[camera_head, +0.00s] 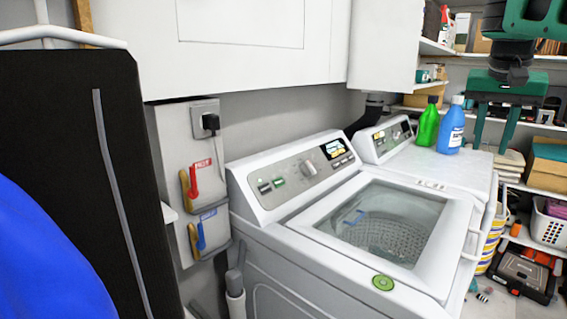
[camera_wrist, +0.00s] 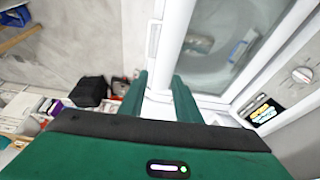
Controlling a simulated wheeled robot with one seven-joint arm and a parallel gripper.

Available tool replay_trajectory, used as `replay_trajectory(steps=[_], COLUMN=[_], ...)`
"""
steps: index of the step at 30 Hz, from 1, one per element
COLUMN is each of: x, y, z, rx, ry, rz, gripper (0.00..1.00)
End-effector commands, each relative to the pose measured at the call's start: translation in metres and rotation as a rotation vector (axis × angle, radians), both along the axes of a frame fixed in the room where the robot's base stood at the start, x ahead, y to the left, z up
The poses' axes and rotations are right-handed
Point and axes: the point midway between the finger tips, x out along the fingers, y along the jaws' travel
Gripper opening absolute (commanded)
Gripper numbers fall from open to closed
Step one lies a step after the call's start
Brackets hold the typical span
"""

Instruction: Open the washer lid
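The white washer (camera_head: 335,285) stands in the middle of the head view, with a control panel at its back. Its lid (camera_head: 300,224), a white frame around a glass window, looks down and shut; the drum shows through the glass. A white handle (camera_head: 473,244) sticks out at the lid's right edge; it appears to show in the wrist view too (camera_wrist: 153,38). My green gripper (camera_head: 491,150) is open and empty, fingers pointing down, at the upper right of the head view. In the wrist view, its fingers (camera_wrist: 160,80) show a gap, with the lid beyond them.
A second white machine (camera_head: 440,170) stands beyond the washer, with a green bottle (camera_head: 428,122) and a blue bottle (camera_head: 451,126) on it. White cabinets (camera_head: 260,50) hang above. Shelves with boxes and a white basket (camera_head: 549,224) are at the right.

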Motion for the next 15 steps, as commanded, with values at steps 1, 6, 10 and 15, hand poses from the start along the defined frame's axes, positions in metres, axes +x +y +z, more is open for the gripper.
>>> replay_trajectory(steps=[1, 6, 10, 15], x=[-0.020, -0.085, -0.138, -0.206], y=[-0.002, -0.004, 0.004, 0.028], z=[-0.018, -0.086, -0.140, -0.212], rx=[-0.002, 0.016, 0.053, 0.130], ry=[0.030, 0.124, 0.183, 0.245], rz=[0.008, 0.043, 0.075, 0.122], gripper=[0.30, 0.30, 0.30, 0.30])
